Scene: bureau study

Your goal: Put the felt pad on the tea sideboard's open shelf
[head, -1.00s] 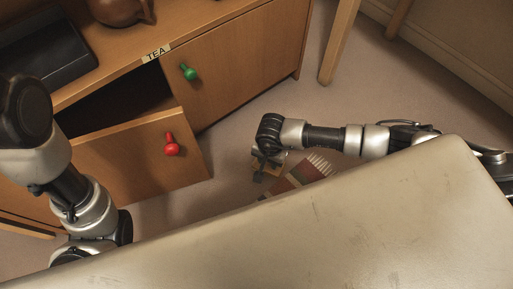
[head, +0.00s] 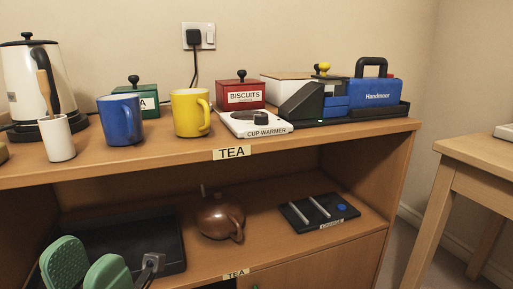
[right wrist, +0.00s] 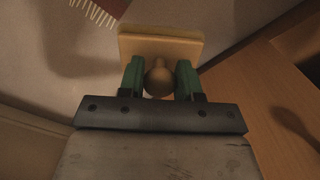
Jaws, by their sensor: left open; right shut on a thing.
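The tea sideboard's open shelf (head: 262,247) is in the head view, below the top marked TEA. A black tray (head: 95,235), a brown teapot (head: 220,217) and a flat black stand (head: 318,212) are on it. My left gripper (head: 87,268) is at the lower left, its green fingers apart and empty, in front of the black tray. In the right wrist view, my right gripper (right wrist: 160,80) is shut on the round knob of a tan square piece, which appears to be the felt pad (right wrist: 160,43). The pad's underside is hidden. The right gripper is outside the head view.
The sideboard top (head: 180,153) carries a kettle (head: 32,85), mugs, tins, a cup warmer (head: 255,124) and a blue box. Bare shelf shows between teapot and stand and along the front edge. A wooden table (head: 470,160) stands at right. The right wrist view shows floor with a fringed rug.

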